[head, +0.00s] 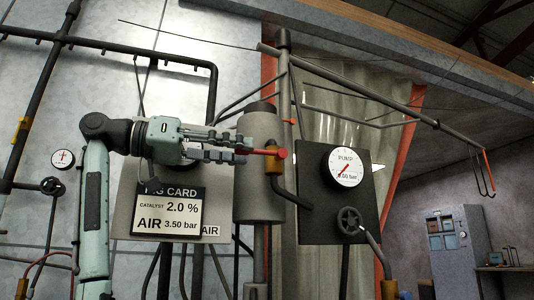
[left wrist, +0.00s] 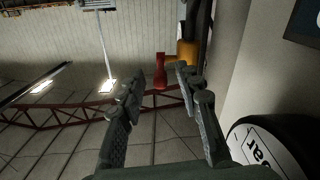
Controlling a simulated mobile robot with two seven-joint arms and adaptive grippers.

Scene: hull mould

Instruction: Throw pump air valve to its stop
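The pump air valve has a yellow body (head: 272,162) and a red lever (head: 268,152), on the pipe right of a grey cylinder. In the head view the lever lies about level, pointing left towards my left gripper (head: 247,148). The gripper's fingers are apart, with their tips around the lever's left end. In the left wrist view the red lever (left wrist: 160,72) shows between and just beyond the open fingertips (left wrist: 160,78), beside the yellow body (left wrist: 186,52). I see no clear contact. My right gripper is not in view.
The grey cylinder (head: 258,195) stands close beside the fingers. A pump gauge (head: 346,167) with a black handwheel (head: 349,220) is to the right. A card reading AIR 3.50 bar (head: 168,212) hangs below my gripper. A thin boom (head: 370,92) reaches right overhead.

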